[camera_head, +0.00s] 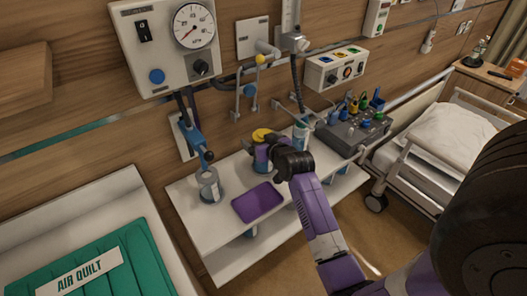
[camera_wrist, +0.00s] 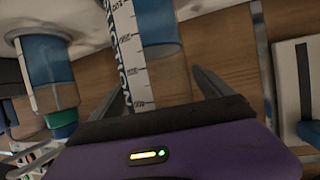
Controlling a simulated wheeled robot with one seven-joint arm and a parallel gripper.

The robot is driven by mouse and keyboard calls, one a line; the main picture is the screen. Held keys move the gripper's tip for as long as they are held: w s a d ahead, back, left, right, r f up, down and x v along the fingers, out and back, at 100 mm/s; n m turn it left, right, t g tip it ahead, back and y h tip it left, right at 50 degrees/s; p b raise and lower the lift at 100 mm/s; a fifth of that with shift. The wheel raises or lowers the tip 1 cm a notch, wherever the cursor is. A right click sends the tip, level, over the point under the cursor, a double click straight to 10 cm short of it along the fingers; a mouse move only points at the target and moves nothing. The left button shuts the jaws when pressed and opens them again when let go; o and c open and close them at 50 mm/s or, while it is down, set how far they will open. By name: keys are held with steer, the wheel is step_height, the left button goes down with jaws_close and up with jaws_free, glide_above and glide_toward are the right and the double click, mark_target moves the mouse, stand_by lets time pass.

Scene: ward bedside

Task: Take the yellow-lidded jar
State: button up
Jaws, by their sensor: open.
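The yellow lid of the jar (camera_head: 262,134) shows in the head view on the white bedside shelf, near its back edge. The jar's body is mostly hidden behind my gripper (camera_head: 258,151), which is right at it in this view. I cannot tell whether they touch. In the wrist view my gripper (camera_wrist: 157,85) has its two dark fingers spread apart. A white strip with a printed scale (camera_wrist: 130,55) appears between and beyond them. No yellow lid can be made out in the wrist view.
A purple tray (camera_head: 258,203) lies on the shelf (camera_head: 187,200) in front of the jar. A clear canister (camera_head: 209,186) stands to the left. A white-and-teal container (camera_head: 300,133) and a grey device with coloured knobs (camera_head: 352,132) are to the right. The wall with fittings is close behind.

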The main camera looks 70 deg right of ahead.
steer(key=shift+c, duration=0.4)
steer(key=c, duration=1.8)
steer(key=shift+c, duration=0.2)
steer(key=shift+r, duration=0.15)
